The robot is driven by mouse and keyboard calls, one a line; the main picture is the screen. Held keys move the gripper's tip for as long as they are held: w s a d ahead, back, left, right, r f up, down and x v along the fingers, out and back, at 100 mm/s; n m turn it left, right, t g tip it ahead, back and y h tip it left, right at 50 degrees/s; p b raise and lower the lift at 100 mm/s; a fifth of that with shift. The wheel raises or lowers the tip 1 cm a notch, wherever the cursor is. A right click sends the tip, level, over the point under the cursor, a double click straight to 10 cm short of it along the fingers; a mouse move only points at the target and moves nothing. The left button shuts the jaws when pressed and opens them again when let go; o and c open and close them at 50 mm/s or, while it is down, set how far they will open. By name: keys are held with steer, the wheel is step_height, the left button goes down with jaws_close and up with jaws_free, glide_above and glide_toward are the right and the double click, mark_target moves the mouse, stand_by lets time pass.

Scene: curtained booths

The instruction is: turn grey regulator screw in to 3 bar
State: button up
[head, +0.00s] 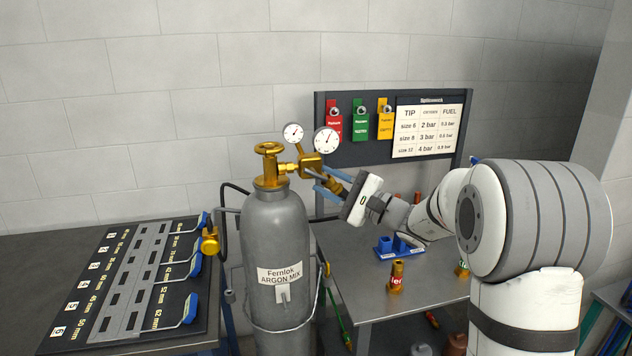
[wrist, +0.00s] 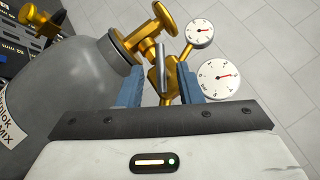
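A grey gas cylinder (head: 277,240), labelled "Fernlok ARGON MIX", stands upright with a brass valve handwheel (head: 268,148) on top. A brass regulator (head: 311,163) with two white gauges (head: 293,132) (head: 326,140) is fitted at its right side. In the wrist view the larger gauge (wrist: 220,79) has a red needle pointing right; its figures are too small to read. The grey regulator screw (wrist: 161,62) shows as a thin bar. My gripper (wrist: 157,72) is open, its blue fingers on either side of the screw with visible gaps. In the head view my gripper (head: 321,180) is right of the regulator.
A wall panel (head: 369,152) carries coloured tags and a tip/bar chart (head: 428,129). A dark table (head: 30,265) with a slotted board stands left. A grey table (head: 370,310) at right holds a blue block (head: 398,246) and brass fittings (head: 397,272). A black hose runs behind the cylinder.

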steer(key=v, duration=0.3)
steer(key=shift+s+d+b, duration=0.1)
steer(key=shift+d+b, duration=0.1)
steer(key=shift+b, duration=0.15)
steer(key=s+a+f+n+g+h, duration=0.1)
steer(key=s+f+n+g+h, duration=0.25)
steer(key=s, duration=0.55)
steer(key=s+a+f+n+g+h, duration=0.25)
steer(key=s+f+g, duration=0.25)
steer(key=s, duration=0.5)
steer(key=s+d+f+n+t+h, duration=0.1)
steer(key=s+d+f+n+h, duration=0.1)
steer(key=s+d+h, duration=0.4)
steer(key=s+d+f+n+h, duration=0.3)
steer(key=s+d+f+h, duration=0.2)
steer(key=d, duration=0.4)
steer(key=shift+s+d+t+h, duration=0.15)
steer(key=shift+s+t+h, duration=0.2)
steer(key=shift+s+h, duration=0.4)
